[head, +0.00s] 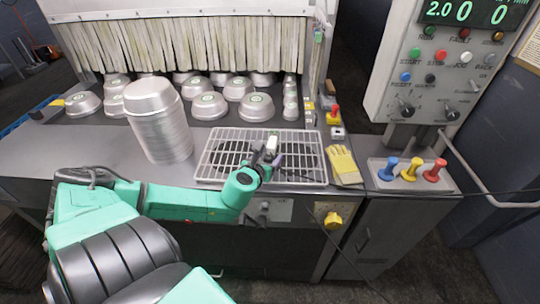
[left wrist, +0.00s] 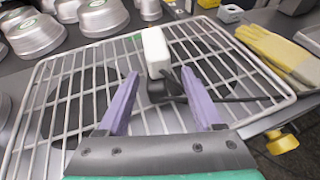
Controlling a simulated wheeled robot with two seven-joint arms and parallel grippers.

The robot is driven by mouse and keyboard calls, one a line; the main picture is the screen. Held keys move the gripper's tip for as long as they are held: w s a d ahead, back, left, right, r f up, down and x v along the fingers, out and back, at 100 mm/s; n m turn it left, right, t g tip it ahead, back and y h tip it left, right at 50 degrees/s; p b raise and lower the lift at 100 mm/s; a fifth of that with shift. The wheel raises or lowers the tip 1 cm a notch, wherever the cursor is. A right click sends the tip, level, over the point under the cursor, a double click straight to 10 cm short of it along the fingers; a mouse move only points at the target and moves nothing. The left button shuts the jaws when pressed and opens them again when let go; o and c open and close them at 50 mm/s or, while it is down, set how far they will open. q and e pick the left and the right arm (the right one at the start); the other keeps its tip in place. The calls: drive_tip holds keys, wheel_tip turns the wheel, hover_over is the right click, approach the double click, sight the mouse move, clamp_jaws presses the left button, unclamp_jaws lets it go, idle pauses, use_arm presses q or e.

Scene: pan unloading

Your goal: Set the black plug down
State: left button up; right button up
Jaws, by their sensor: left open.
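The black plug (left wrist: 166,90) is on or just above the wire rack, with its black cable running off to the right. A white block (left wrist: 155,50) touches or nearly touches its far end; it also shows in the head view (head: 271,145). My left gripper (left wrist: 163,92) is open, with its two purple fingers on either side of the plug and gaps visible beside it. In the head view the left gripper (head: 266,158) is over the middle of the wire rack (head: 212,160) and largely hides the plug. My right gripper is not in view.
A tall stack of metal pans (head: 160,125) stands left of the rack. Several upturned pans (head: 257,107) sit behind it, before a strip curtain. A yellow glove (head: 343,163) lies to the right, near blue, yellow and red knobs (head: 410,170).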

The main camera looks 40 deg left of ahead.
use_arm(q)
drive_tip(key=x, duration=0.5)
drive_tip(key=shift+w+a+r, duration=0.1)
drive_tip(key=shift+w+a, duration=0.15)
drive_tip(key=shift+a, duration=0.15)
drive_tip(key=shift+w, duration=0.3)
drive_tip(key=shift+s, duration=0.1)
clamp_jaws()
